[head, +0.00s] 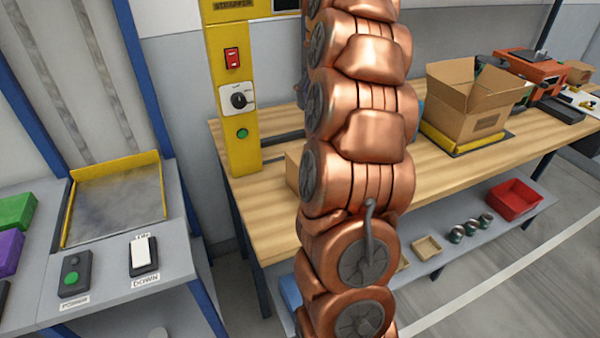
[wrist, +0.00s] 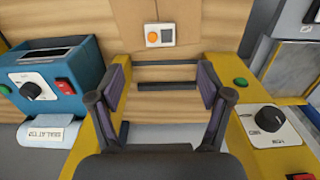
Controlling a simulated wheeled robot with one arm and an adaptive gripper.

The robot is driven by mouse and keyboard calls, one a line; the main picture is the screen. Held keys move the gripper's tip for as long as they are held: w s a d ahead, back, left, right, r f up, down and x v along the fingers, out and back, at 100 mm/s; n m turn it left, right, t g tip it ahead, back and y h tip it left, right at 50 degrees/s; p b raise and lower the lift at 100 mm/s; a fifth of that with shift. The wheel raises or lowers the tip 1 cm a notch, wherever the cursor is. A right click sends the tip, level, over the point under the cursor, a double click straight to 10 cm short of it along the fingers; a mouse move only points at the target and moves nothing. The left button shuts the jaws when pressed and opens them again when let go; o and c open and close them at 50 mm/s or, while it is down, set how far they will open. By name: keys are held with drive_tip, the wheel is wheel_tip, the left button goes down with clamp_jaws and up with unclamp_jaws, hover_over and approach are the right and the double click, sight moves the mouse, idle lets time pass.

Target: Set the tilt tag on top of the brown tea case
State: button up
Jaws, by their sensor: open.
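A small white tag with an orange dot (wrist: 160,34), which looks like the tilt tag, shows at the top middle of the wrist view against a brown, wood-coloured surface. In the head view my gripper is out of sight and my copper arm hides the middle. Part of a light brown box (head: 292,168) shows beside my arm on the bench. No brown tea case can be made out for sure.
A blue machine with a dial (wrist: 50,78) stands left of my gripper, a yellow post (head: 228,100) right of it in the wrist view. An open cardboard box (head: 468,112) is on the wooden bench (head: 510,150). Green (head: 15,212) and purple (head: 8,252) cases lie far left.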

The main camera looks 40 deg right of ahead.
drive_tip(key=s+a+f+n, duration=0.2)
drive_tip(key=s+a, duration=0.1)
drive_tip(key=a, duration=0.8)
drive_tip(key=s+a+f+n, duration=0.1)
drive_tip(key=s+a+f, duration=0.15)
drive_tip(key=a, duration=0.75)
drive_tip(key=s+a+f+g, duration=0.1)
drive_tip(key=s+a+f, duration=0.4)
drive_tip(key=s, duration=0.4)
drive_tip(key=s+a+f, duration=0.6)
drive_tip(key=s+a, duration=0.1)
drive_tip(key=s, duration=0.3)
drive_tip(key=shift+n+g, duration=0.4)
drive_tip(key=shift+r, duration=0.1)
drive_tip(key=shift+r+p, duration=0.25)
drive_tip(key=shift+p, duration=0.1)
